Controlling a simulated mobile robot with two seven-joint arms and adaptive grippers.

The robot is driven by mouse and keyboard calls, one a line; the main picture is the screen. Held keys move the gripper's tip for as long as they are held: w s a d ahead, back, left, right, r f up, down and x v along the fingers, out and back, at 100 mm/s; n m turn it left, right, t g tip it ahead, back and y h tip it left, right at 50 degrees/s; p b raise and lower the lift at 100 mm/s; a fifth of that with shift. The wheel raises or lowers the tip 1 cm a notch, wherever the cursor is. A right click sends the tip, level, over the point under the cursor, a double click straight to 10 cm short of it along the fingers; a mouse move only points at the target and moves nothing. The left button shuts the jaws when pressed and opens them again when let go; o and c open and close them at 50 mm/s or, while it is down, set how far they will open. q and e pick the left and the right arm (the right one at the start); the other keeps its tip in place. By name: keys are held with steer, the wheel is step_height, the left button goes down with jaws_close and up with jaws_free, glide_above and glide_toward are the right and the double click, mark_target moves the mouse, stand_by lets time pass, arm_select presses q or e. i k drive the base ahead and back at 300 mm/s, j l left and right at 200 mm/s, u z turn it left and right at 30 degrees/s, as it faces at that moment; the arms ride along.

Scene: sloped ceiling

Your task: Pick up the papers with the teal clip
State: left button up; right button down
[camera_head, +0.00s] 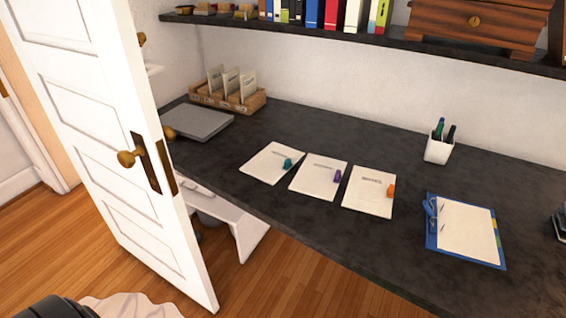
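The papers with the teal clip (268,165) lie flat on the dark desk, leftmost of a row of three paper stacks. The teal clip (288,164) sits at their right edge. The middle stack (316,178) has a purple clip (338,176). The right stack (368,194) has an orange clip (391,191). The stacks lie side by side with narrow gaps. Neither of my grippers shows in the head view.
A white open door (104,150) stands at left. A shelf (390,42) hangs above.

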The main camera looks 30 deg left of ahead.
mark_target(271, 164)
steer(key=i+j+u, duration=0.2)
steer(key=u, duration=0.2)
steer(key=i+j+u, duration=0.25)
steer(key=u, duration=0.15)
steer(key=i+j+u, duration=0.25)
steer(key=u, duration=0.15)
